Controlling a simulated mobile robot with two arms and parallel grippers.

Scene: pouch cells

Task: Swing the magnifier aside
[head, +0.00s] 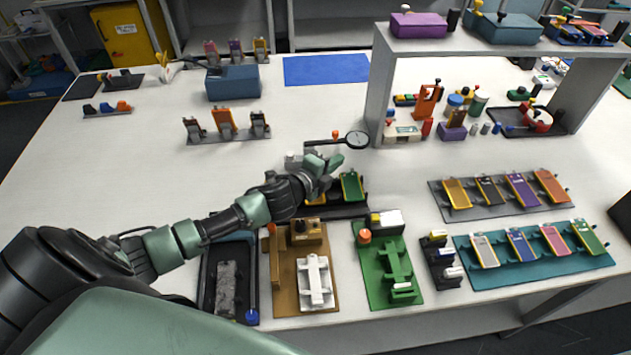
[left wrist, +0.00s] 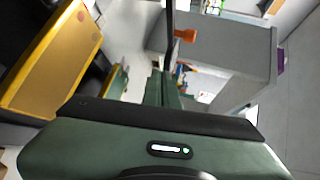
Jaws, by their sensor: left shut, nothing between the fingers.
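The magnifier (head: 357,140) is a round lens in a dark rim on a thin dark arm, with an orange knob (head: 336,134) on that arm. It stands over the middle of the table, beyond a dark tray (head: 345,211) with a yellow and a green pouch cell (head: 352,186). My left gripper (head: 332,162) is shut and empty, just on the near side of the magnifier arm and apart from it as far as I can tell. In the left wrist view the shut fingers (left wrist: 167,88) point toward the orange knob (left wrist: 185,35) and a dark bar. The lens is not clearly visible there.
A grey shelf (head: 383,80) stands right of the magnifier, close to the lens. Fixture trays, including a brown one (head: 264,295) and a green one (head: 372,285), line the front edge. The table left of the magnifier is mostly clear.

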